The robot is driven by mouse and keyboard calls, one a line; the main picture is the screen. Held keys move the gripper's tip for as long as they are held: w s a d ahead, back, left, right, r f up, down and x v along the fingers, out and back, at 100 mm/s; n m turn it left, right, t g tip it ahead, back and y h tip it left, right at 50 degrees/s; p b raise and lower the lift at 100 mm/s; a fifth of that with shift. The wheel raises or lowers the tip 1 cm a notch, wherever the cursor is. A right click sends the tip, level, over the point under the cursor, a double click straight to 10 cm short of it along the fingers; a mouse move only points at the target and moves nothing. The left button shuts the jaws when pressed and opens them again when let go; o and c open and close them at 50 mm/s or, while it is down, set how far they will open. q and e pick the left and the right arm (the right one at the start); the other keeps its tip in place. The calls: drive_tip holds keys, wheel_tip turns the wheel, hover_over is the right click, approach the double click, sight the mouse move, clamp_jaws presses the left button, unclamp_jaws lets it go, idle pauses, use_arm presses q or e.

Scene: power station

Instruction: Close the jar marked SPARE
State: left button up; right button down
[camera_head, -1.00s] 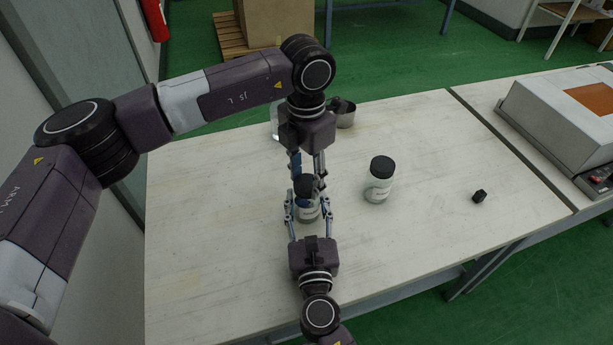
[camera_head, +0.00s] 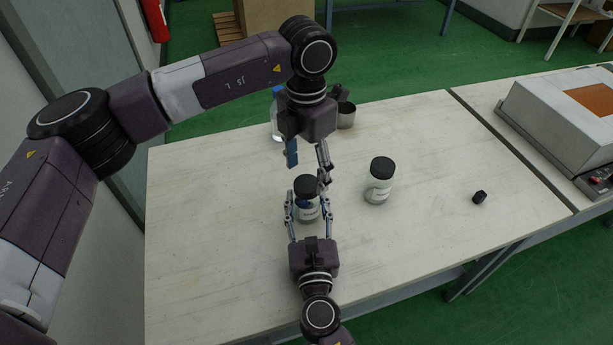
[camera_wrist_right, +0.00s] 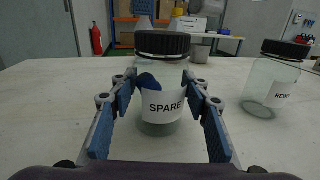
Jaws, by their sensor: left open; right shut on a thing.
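The jar marked SPARE (camera_head: 307,213) is clear with a white label and stands upright on the table; its label reads plainly in the right wrist view (camera_wrist_right: 163,106). A black lid (camera_head: 305,185) sits on its mouth; it also shows in the right wrist view (camera_wrist_right: 162,44). I cannot tell how tight the lid is. My right gripper (camera_head: 306,208) is shut around the jar's body from the front. My left gripper (camera_head: 309,166) is open, pointing down above and behind the jar, apart from the lid.
A second jar with a black lid (camera_head: 379,181) stands close to the right. A small black object (camera_head: 479,197) lies further right. A bottle with a blue cap (camera_head: 277,117) and a metal cup (camera_head: 346,115) stand at the back. The table's left and front right are clear.

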use_arm(q)
wheel_tip(320, 180, up, 9)
idle(0.3)
drive_tip(key=shift+r, duration=0.1)
use_arm(e)
drive_tip(key=c, duration=1)
unclamp_jaws()
drive_tip(key=s, duration=0.8)
drive_tip(key=s+d, duration=0.1)
drive_tip(key=s, duration=0.3)
